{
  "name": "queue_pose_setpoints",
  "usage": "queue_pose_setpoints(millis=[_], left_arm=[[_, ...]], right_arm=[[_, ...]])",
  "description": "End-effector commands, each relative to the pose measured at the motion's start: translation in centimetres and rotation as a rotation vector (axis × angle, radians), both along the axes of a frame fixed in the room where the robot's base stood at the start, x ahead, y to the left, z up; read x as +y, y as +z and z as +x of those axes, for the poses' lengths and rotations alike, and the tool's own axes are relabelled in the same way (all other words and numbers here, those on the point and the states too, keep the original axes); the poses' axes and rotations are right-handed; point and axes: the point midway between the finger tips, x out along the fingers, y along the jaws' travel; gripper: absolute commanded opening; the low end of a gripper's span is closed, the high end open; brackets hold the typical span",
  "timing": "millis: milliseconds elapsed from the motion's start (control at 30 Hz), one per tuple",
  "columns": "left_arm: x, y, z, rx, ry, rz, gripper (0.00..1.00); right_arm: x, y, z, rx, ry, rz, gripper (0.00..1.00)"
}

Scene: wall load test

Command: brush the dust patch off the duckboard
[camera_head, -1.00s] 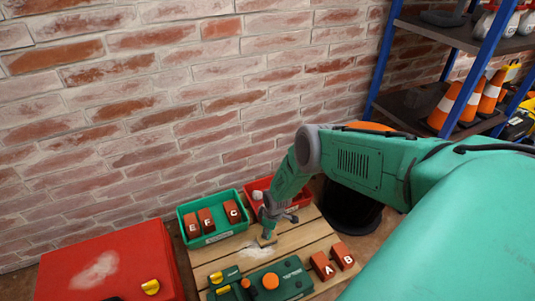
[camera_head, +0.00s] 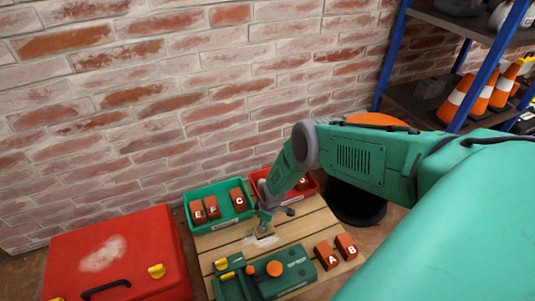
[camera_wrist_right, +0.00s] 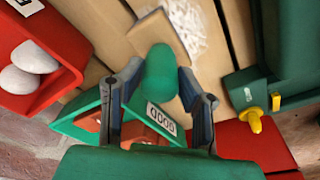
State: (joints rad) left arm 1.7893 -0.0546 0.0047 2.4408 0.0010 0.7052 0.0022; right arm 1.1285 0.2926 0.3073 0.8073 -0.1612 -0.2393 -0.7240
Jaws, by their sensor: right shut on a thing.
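My right gripper (camera_head: 266,218) is low over the slatted wooden duckboard (camera_head: 312,222). It is shut on a brush with a rounded green handle (camera_wrist_right: 160,72) and a flat wooden head (camera_wrist_right: 158,34). The pale dust patch (camera_wrist_right: 188,28) lies on the slats right beside the brush head in the right wrist view. In the head view the dust patch (camera_head: 252,241) shows around the brush head, partly hidden by it. Whether the bristles touch the board is hidden. My left gripper is out of view.
A green bin (camera_head: 222,224) with lettered bricks and a red bin (camera_head: 310,181) stand behind. Bricks A (camera_head: 326,256) and B (camera_head: 346,246) lie at right. A green device (camera_head: 262,279) with knobs is in front. A red case (camera_head: 140,250) stands left.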

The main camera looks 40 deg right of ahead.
Motion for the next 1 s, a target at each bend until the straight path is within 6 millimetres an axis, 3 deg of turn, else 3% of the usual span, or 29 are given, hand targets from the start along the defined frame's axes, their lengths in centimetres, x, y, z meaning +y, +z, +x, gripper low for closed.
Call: queue_pose_setpoints(millis=[300,1000], left_arm=[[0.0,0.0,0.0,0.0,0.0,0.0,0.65],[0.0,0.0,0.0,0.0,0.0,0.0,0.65]], right_arm=[[2.5,-0.3,0.7,0.0,0.002,0.001,0.06],[5.9,-0.4,1.8,0.002,0.0,0.001,0.06]])
